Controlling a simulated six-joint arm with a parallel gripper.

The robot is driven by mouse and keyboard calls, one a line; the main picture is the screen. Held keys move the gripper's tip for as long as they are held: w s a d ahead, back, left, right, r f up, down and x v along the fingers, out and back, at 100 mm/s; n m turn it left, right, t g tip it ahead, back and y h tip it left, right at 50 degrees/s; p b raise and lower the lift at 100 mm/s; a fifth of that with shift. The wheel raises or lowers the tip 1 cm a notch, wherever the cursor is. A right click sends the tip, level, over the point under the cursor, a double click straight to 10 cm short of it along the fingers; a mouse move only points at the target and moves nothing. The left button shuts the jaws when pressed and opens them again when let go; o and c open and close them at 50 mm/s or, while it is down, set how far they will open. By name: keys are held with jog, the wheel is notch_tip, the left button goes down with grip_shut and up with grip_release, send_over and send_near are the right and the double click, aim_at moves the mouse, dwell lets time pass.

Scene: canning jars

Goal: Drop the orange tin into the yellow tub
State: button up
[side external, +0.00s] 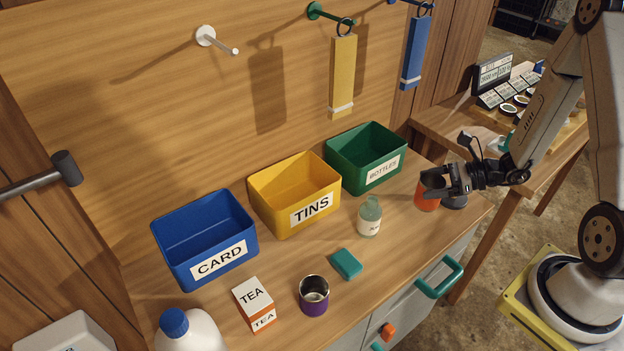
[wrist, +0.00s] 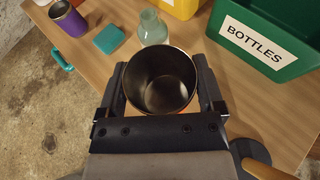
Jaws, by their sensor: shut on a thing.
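The orange tin (side external: 427,196) stands near the right end of the counter in the side view. My gripper (side external: 436,184) is shut on it, with a finger on either side. In the wrist view the tin (wrist: 160,82) shows its open, empty top between the fingers of my gripper (wrist: 161,88). I cannot tell whether the tin touches the counter. The yellow tub (side external: 262,206), labelled TINS, stands at the back of the counter between the blue and green tubs, and looks empty. Its corner also shows at the top of the wrist view (wrist: 183,8).
The green BOTTLES tub (side external: 345,174) and a glass bottle (side external: 369,218) stand between the tin and the yellow tub. A blue CARD tub (side external: 180,260), tea box (side external: 254,303), purple tin (side external: 314,296), teal block (side external: 346,264) and white jug (side external: 190,335) stand further left.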

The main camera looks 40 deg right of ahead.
jog(key=w+a+r, duration=0.1)
jog(key=a+r, duration=0.1)
jog(key=a, duration=0.5)
jog(key=w+a+r, duration=0.1)
jog(key=a+r, duration=0.1)
jog(key=a, duration=0.5)
jog(key=w+a, duration=0.2)
jog(key=w, duration=0.9)
jog(key=w+a, duration=0.2)
jog(key=w, duration=1)
jog(key=shift+a, duration=0.25)
jog(key=shift+w, duration=0.15)
jog(key=shift+f, duration=0.1)
jog(key=shift+f, duration=2.85)
